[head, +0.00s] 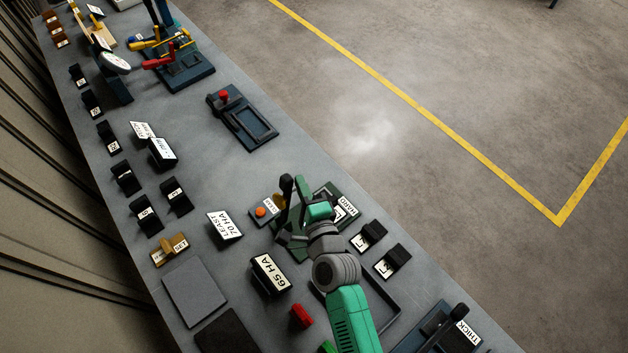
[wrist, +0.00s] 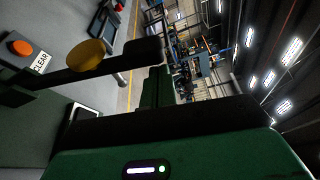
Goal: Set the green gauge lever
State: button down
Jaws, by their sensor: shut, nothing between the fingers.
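The green gauge (head: 294,245) stands on the bench, partly hidden behind my arm. Its dark lever with a black grip (head: 286,186) rises at the left of my gripper. In the wrist view the black lever grip (wrist: 138,51) lies across the picture on a dark bar, with a yellow disc (wrist: 86,56) on or in front of the bar. My gripper (head: 300,181) is shut and empty, right beside the lever grip. In the wrist view its green fingers (wrist: 157,78) are together just below the grip. I cannot tell whether they touch it.
An orange button (head: 261,211) with a CLEAR label (wrist: 40,62) sits left of the gauge. A 65 HA sign (head: 270,272), a LEAST 70 HA sign (head: 225,226) and black blocks (head: 369,235) stand nearby. A dark tray unit (head: 243,118) is farther up the bench. Floor is open at right.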

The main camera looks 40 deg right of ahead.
dwell(0.4)
jog(key=d+f+b, duration=0.2)
jog(key=d+b, duration=0.2)
jog(key=b, duration=0.1)
jog(key=r+v, duration=0.1)
jog(key=v, duration=0.9)
jog(key=shift+r+p, duration=0.25)
jog(key=shift+p, duration=0.1)
jog(key=shift+s+a, duration=0.1)
